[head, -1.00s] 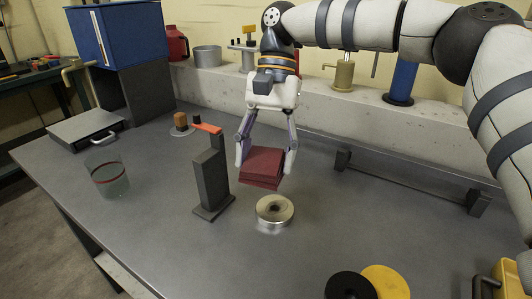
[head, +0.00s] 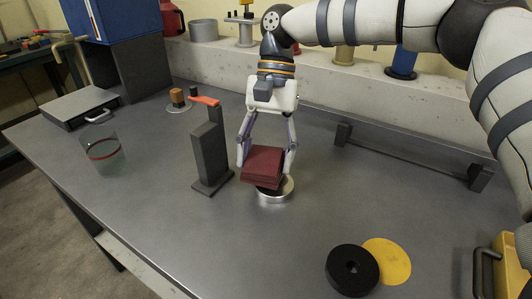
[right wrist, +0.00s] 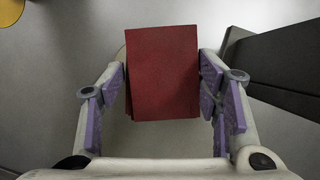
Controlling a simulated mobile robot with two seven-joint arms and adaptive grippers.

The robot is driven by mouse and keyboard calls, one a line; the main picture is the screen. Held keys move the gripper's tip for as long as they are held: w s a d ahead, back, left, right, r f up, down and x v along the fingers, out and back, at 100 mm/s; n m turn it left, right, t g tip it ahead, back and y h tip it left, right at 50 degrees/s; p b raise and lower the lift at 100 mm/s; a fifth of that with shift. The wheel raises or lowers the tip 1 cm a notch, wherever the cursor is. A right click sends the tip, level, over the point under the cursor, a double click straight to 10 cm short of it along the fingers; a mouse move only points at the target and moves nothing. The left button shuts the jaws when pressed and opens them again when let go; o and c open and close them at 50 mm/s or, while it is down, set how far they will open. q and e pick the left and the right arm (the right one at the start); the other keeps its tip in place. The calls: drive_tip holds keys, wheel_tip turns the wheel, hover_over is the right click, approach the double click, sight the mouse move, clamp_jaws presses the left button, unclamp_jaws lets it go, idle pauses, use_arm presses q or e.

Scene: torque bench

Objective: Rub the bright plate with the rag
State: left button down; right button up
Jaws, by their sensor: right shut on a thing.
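The rag (head: 262,164) is a dark red folded stack. My right gripper (head: 266,168) is shut on it, with one finger on each side. In the right wrist view the rag (right wrist: 162,72) sits level between the purple-padded fingers (right wrist: 163,92). The bright plate (head: 276,197) is a round, shiny metal disc on the bench. The rag is over the plate and hides its back left part in the head view. I cannot tell whether they touch. In the right wrist view the rag covers most of the plate. My left gripper is not in view.
A dark upright post with an orange-red lever (head: 209,150) stands close left of the plate. A glass (head: 105,156) is farther left. A low bar (head: 405,163) is behind right. Bench between is clear.

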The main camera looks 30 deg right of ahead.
sight(282, 162)
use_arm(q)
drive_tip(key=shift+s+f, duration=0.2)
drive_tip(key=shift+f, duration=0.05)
use_arm(e)
drive_tip(key=shift+f, duration=1.05)
